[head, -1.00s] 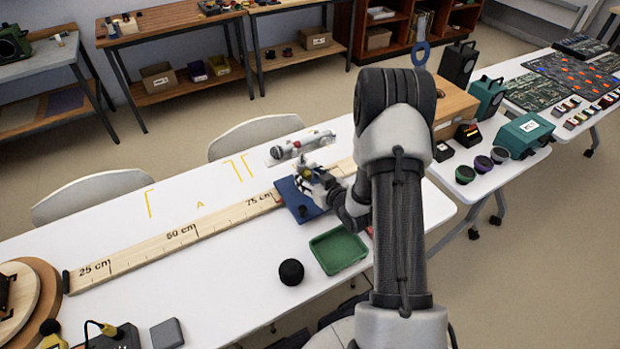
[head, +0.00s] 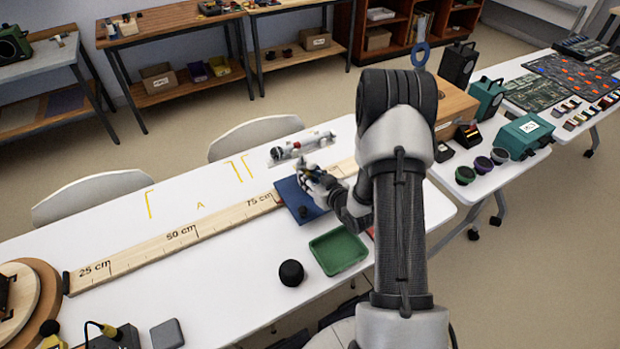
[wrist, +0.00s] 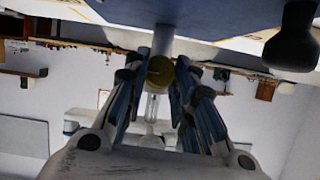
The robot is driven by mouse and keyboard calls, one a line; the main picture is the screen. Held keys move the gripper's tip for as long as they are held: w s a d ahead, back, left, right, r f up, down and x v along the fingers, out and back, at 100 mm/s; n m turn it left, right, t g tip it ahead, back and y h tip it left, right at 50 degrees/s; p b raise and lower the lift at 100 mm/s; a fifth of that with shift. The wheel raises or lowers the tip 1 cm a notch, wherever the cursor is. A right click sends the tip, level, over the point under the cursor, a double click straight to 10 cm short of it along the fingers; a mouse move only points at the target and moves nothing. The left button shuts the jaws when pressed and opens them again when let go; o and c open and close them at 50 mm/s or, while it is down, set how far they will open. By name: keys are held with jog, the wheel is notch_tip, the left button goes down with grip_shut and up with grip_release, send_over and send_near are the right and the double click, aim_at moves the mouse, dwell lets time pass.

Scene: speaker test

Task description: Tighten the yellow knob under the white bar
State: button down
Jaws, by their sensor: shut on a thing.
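The yellow knob (wrist: 160,70) shows in the wrist view, between the fingertips of my gripper (wrist: 159,77), which is shut on it. A pale grey post (wrist: 163,40) runs from the knob to a dark blue surface at the top of that view. A pale, partly clear shaft lies beyond the knob on its other side. I cannot clearly tell the white bar from other pale shapes there. In the head view my gripper (head: 313,179) is over the blue mat (head: 284,188), and the knob is too small to make out.
A small dark piece (head: 303,211) lies on the blue mat. A green tray (head: 338,250) and a black round object (head: 291,273) are in front. A white cylindrical device (head: 302,146) lies behind. A wooden ruler (head: 140,255) runs left; the table around it is mostly clear.

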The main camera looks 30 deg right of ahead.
jog(key=shift+d+m+y+p, duration=0.15)
jog(key=shift+m+y+p, duration=0.2)
jog(key=shift+m+y, duration=0.45)
jog(key=shift+d+m+y+p, duration=0.1)
jog(key=shift+m+y+p, duration=0.3)
jog(key=shift+m, duration=0.6)
jog(key=c, duration=2.4)
grip_release()
jog(key=c, duration=2.4)
grip_release()
jog(key=c, duration=1.3)
grip_release()
jog(key=v, duration=1.2)
jog(key=shift+f, duration=0.1)
